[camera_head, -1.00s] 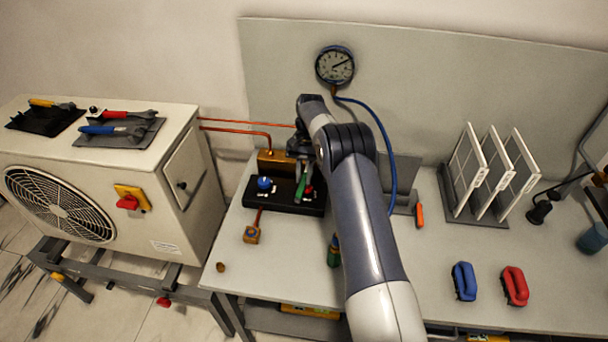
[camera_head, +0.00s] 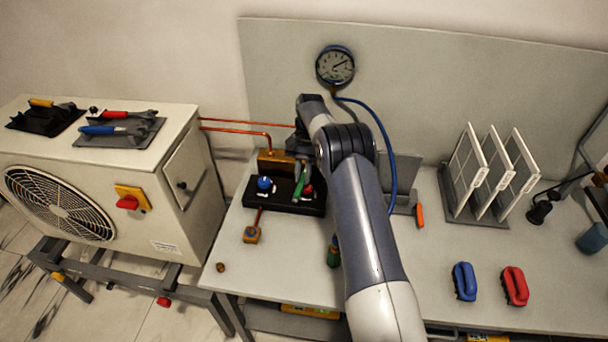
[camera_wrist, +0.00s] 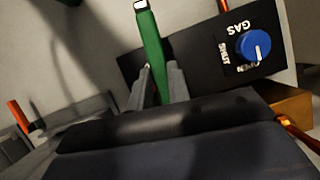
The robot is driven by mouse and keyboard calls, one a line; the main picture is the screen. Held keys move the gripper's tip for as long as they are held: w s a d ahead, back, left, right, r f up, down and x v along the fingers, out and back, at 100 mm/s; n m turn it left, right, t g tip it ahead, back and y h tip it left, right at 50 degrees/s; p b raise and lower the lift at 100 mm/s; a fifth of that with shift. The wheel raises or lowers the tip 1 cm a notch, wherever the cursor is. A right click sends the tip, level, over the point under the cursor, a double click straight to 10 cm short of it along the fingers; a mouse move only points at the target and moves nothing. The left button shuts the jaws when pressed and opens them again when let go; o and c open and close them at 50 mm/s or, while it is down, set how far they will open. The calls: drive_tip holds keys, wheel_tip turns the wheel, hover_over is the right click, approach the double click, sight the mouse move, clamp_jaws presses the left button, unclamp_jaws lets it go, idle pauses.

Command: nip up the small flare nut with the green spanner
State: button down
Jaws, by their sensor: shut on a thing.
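My gripper (camera_wrist: 160,82) is shut on the green spanner (camera_wrist: 150,42); its grey fingers lie on either side of the handle in the wrist view. In the head view, the green spanner (camera_head: 300,187) is tilted over the black valve panel, in front of a brass block (camera_head: 275,162). The spanner's working end is hidden by my gripper and wrist. I cannot make out the small flare nut, nor whether the spanner touches it.
The black panel has a blue knob (camera_head: 265,184) marked GAS and a red knob (camera_head: 308,190). Copper pipes (camera_head: 235,129) run to the outdoor unit (camera_head: 150,180). A blue hose (camera_head: 385,145) hangs from a gauge (camera_head: 335,66). A brass fitting (camera_head: 251,235) sits at the bench front.

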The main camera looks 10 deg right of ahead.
drive_tip(key=shift+w+a+m+y, duration=0.2)
drive_tip(key=shift+w+a+m, duration=0.1)
drive_tip(key=shift+a+m, duration=0.25)
drive_tip(key=shift+w+a+m+y, duration=0.25)
drive_tip(key=shift+a+m, duration=0.15)
drive_tip(key=shift+m, duration=0.15)
drive_tip(key=shift+w+a+m+t, duration=0.25)
drive_tip(key=shift+a+m+t, duration=0.05)
drive_tip(key=shift+m+t, duration=0.1)
drive_tip(key=shift+s+d+n+g+h, duration=0.3)
drive_tip(key=shift+s+d+n, duration=0.35)
drive_tip(key=shift+n, duration=0.25)
idle(0.5)
drive_tip(key=shift+s+a+b, duration=0.25)
drive_tip(key=shift+s+a, duration=0.15)
drive_tip(key=shift+s, duration=0.3)
drive_tip(key=shift+s+a+b, duration=0.25)
drive_tip(key=shift+s+a, duration=0.15)
drive_tip(key=shift+s, duration=0.25)
drive_tip(key=shift+s+a+b, duration=0.25)
drive_tip(key=shift+s+a, duration=0.15)
drive_tip(key=shift+s, duration=0.3)
drive_tip(key=shift+r, duration=0.15)
drive_tip(key=shift+r+p, duration=1.45)
drive_tip(key=shift+r, duration=0.75)
